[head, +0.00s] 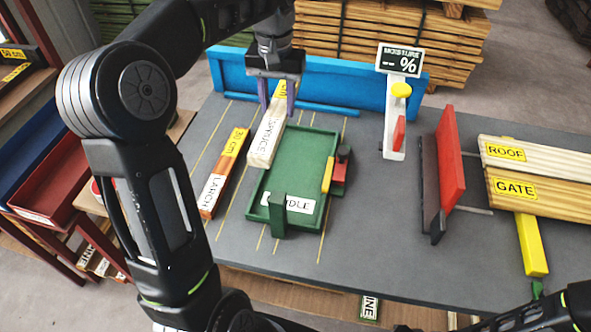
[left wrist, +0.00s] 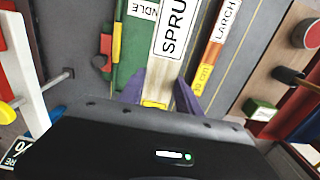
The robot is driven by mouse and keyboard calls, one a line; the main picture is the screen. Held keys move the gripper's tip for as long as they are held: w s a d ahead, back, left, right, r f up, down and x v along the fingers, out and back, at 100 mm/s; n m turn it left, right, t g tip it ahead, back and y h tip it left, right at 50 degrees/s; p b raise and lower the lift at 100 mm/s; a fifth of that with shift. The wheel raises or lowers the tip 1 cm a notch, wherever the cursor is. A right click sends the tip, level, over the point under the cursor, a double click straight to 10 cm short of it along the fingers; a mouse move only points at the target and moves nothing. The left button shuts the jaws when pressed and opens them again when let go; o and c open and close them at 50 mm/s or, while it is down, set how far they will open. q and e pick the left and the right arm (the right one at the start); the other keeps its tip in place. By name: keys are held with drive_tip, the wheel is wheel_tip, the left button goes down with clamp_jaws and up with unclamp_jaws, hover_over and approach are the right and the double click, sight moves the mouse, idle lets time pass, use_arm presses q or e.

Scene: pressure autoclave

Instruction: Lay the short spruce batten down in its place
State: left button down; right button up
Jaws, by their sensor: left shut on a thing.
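The short spruce batten (head: 265,145) is pale wood with a white SPRUCE label and a yellow length tag. My left gripper (head: 277,98) is shut on its far end; in the left wrist view the purple fingers flank the batten (left wrist: 160,72). The batten points toward the near side, beside and partly across the left edge of the green BUNDLE tray (head: 300,160). I cannot tell whether it hangs above or rests. The larch batten (head: 224,175), orange-brown with a yellow tag, lies left of it on the grey table. My right gripper is out of view.
A blue fence (head: 345,88) runs behind. A red-and-yellow clamp (head: 338,172) sits at the tray's right edge. The moisture meter (head: 394,140) and red upright plate (head: 450,160) stand further right, then ROOF and GATE boards (head: 535,185). Yellow lines mark the table.

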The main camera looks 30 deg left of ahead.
sight(278, 108)
use_arm(q)
wheel_tip(278, 108, down, 4)
drive_tip(key=b, duration=0.3)
drive_tip(key=shift+r+b, duration=0.1)
drive_tip(key=shift+b, duration=0.2)
wheel_tip(278, 108, down, 9)
drive_tip(key=shift+r+p, duration=0.1)
drive_tip(key=shift+p, duration=0.25)
drive_tip(key=shift+f, duration=0.45)
wheel_tip(278, 108, down, 4)
drive_tip(key=shift+f, duration=0.25)
